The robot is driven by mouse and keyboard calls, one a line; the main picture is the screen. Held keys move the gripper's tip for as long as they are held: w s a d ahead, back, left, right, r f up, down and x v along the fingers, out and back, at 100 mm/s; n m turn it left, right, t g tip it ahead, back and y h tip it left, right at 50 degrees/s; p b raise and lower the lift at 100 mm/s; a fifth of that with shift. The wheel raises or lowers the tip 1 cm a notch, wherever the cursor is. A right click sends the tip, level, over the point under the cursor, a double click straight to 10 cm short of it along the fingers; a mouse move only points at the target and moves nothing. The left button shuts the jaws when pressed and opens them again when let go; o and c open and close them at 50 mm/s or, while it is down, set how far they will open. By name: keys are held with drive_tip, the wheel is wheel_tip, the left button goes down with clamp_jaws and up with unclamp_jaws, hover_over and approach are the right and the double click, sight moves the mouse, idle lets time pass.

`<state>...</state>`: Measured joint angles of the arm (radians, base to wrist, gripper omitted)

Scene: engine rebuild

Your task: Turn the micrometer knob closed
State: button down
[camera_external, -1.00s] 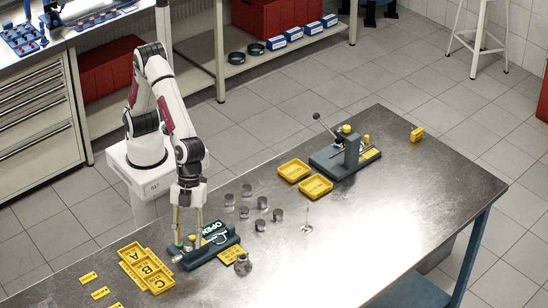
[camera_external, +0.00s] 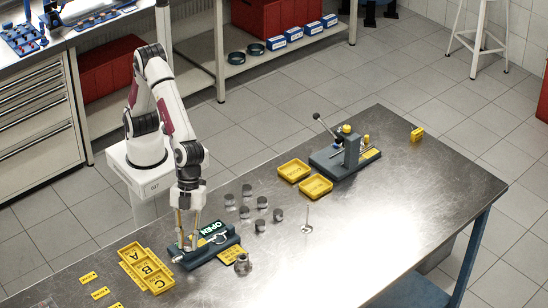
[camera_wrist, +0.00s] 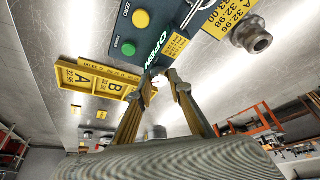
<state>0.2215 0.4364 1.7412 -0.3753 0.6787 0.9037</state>
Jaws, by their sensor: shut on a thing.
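The micrometer sits on a dark grey base (camera_external: 228,241) near the left end of the bench, with its curved metal frame (camera_external: 219,237) and a display reading OPEN (camera_external: 213,227). In the wrist view the display (camera_wrist: 152,48) lies just beyond my fingertips. My gripper (camera_external: 187,246) points down over the left part of the base. In the wrist view its fingertips (camera_wrist: 158,76) are close together at the edge of the base, shut on the micrometer knob.
A yellow button (camera_wrist: 141,19) and a green button (camera_wrist: 128,49) stand on the base. A metal cylinder (camera_external: 242,265) stands beside a yellow number plate (camera_external: 229,255). A yellow lettered tray (camera_external: 148,268) lies left. Several small dark-topped cylinders (camera_external: 262,203) stand behind.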

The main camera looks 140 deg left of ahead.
drive_tip(key=shift+n, duration=0.7)
drive_tip(key=shift+s+d+n+t+y, duration=0.1)
drive_tip(key=shift+n+t+y, duration=0.3)
drive_tip(key=shift+n, duration=0.65)
drive_tip(key=shift+d+n+t+y, duration=0.1)
drive_tip(key=shift+n+y, duration=0.5)
drive_tip(key=shift+n, duration=0.45)
drive_tip(key=shift+n+y, duration=0.8)
drive_tip(key=shift+n, duration=1.4)
drive_tip(key=shift+n+t, duration=0.3)
drive_tip(key=shift+n, duration=0.1)
drive_tip(key=c, duration=1.8)
unclamp_jaws()
drive_tip(key=shift+d+r, duration=0.1)
drive_tip(key=shift+v, duration=5.9)
drive_tip(key=shift+d+m, duration=0.15)
drive_tip(key=shift+m, duration=0.15)
